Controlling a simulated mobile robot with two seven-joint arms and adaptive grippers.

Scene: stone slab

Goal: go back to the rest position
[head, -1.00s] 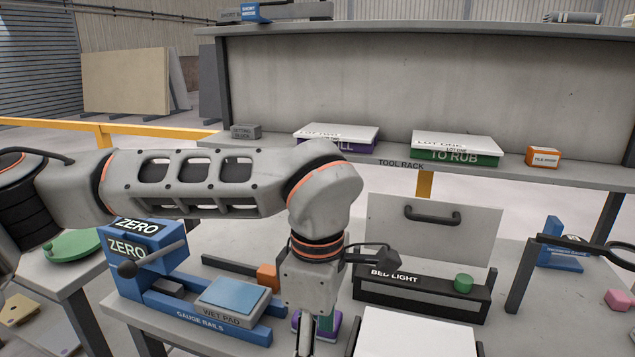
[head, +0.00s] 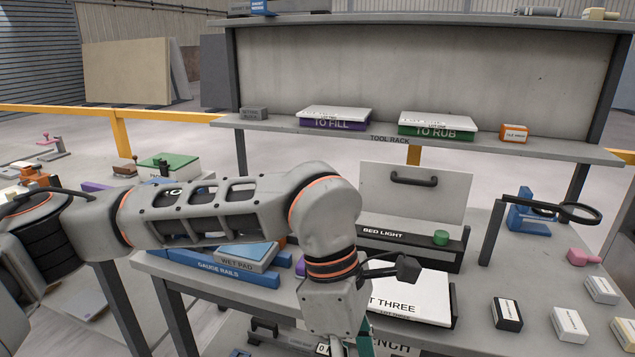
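My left arm comes in from the left and bends down at the wrist. Its gripper (head: 350,348) points down at the bottom edge of the head view, in front of the bench. The fingertips are cut off by the frame, so I cannot see whether they are open or shut. A small teal piece (head: 367,340) shows beside the fingers; I cannot tell whether it is held. My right gripper is not in view.
A white LOT THREE slab (head: 415,297) lies just right of my wrist. The bed light (head: 400,237), wet pad (head: 245,259), gauge rails (head: 225,275) and magnifier (head: 575,212) are on the bench. The tool rack (head: 385,139) stands behind, holding TO FILL and TO RUB trays.

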